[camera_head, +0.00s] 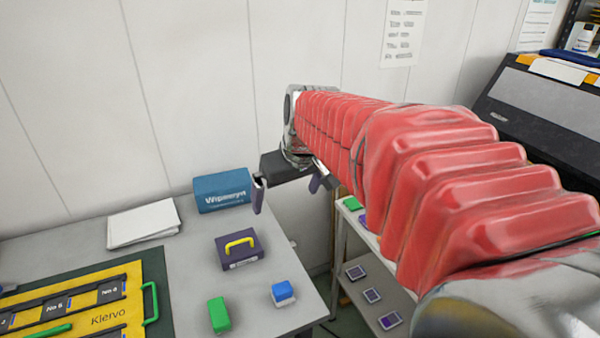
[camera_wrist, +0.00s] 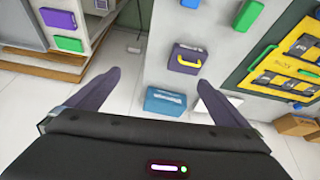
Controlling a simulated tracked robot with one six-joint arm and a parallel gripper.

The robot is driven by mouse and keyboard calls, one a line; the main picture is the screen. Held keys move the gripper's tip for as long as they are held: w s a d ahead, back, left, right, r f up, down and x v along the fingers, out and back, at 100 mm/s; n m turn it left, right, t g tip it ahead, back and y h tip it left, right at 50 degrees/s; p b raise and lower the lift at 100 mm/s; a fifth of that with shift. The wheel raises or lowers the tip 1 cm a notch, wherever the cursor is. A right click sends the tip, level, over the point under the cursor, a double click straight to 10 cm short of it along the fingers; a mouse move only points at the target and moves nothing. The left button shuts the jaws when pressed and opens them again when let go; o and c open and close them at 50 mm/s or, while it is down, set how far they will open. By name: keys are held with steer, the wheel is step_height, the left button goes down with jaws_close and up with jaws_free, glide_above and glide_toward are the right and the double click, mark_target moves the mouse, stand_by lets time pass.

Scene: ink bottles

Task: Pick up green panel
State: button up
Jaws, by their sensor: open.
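A flat green panel (camera_head: 351,203) lies on the upper shelf beside the table, partly hidden behind my arm in the head view. In the wrist view a green panel (camera_wrist: 70,44) lies at the left, next to a purple one (camera_wrist: 58,18). A green block (camera_head: 219,315) sits on the table; it also shows at the top right in the wrist view (camera_wrist: 249,16). My gripper (camera_head: 290,188) is open and empty, raised near the table's far right corner. In the wrist view its fingers (camera_wrist: 158,78) are apart, with no object between them.
On the table are a dark case with a yellow handle (camera_head: 239,249), a blue box (camera_head: 222,190), a blue-and-white block (camera_head: 283,293), white paper (camera_head: 144,223) and a yellow panel board (camera_head: 135,305). Several dark square items (camera_head: 371,295) lie on the lower shelf. A wall stands behind.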

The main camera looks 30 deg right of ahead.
steer(key=w+d+f, duration=0.2)
steer(key=w+d, duration=0.2)
steer(key=d, duration=0.5)
steer(key=w+d+f, duration=0.3)
steer(key=w+d, duration=0.1)
steer(key=d, duration=0.5)
steer(key=d+f, duration=0.5)
steer(key=d, duration=0.5)
steer(key=d+f, duration=0.6)
steer(key=d, duration=0.4)
steer(key=shift+d+m, duration=0.2)
steer(key=shift+m, duration=0.2)
steer(key=shift+w+f, duration=0.1)
steer(key=x, duration=0.8)
steer(key=shift+f, duration=0.2)
steer(key=shift+f, duration=0.15)
